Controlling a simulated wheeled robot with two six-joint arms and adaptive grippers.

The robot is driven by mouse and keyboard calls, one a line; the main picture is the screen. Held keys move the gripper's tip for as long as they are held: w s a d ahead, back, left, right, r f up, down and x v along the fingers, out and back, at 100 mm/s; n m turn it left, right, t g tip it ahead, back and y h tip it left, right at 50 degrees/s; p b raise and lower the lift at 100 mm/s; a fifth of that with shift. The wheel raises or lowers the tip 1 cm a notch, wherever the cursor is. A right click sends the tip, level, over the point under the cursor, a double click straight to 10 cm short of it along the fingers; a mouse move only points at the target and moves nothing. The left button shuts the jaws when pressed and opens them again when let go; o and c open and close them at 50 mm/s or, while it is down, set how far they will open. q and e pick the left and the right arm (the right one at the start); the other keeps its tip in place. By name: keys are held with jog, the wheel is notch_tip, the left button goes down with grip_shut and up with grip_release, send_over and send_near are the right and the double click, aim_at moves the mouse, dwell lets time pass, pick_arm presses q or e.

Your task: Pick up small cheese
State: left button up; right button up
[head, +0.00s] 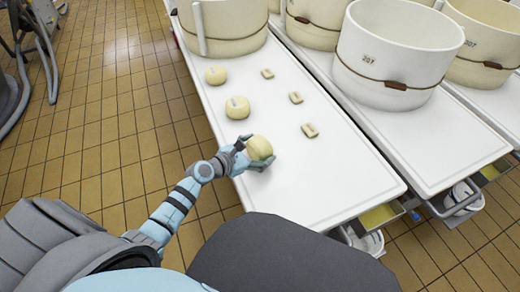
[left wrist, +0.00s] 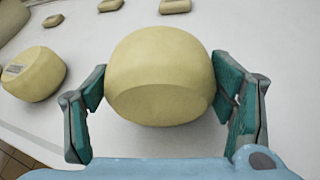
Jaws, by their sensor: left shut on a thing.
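A pale yellow round cheese (head: 260,147) is between the fingers of my left gripper (head: 254,154), at the near left part of the white table. In the left wrist view the same cheese (left wrist: 160,75) fills the middle, with a green finger pressed against each side. I cannot tell whether it still touches the table. Two more round cheeses, one in the middle (head: 237,107) and one farther back (head: 215,75), stand in a row behind it, with pale labels. My right gripper is not in view.
Several small flat pieces, including a near one (head: 310,130), lie to the right on the white table (head: 330,180). Large cream vats (head: 395,60) stand at the back and right. The table's near part is clear. Tiled floor (head: 110,130) lies left.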

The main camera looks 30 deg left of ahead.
pick_arm(q)
jog(key=shift+r, duration=0.3)
notch_tip(320, 180, up, 20)
jog(key=p, duration=1.4)
jog(key=shift+f+p, duration=0.2)
jog(key=shift+p, duration=0.2)
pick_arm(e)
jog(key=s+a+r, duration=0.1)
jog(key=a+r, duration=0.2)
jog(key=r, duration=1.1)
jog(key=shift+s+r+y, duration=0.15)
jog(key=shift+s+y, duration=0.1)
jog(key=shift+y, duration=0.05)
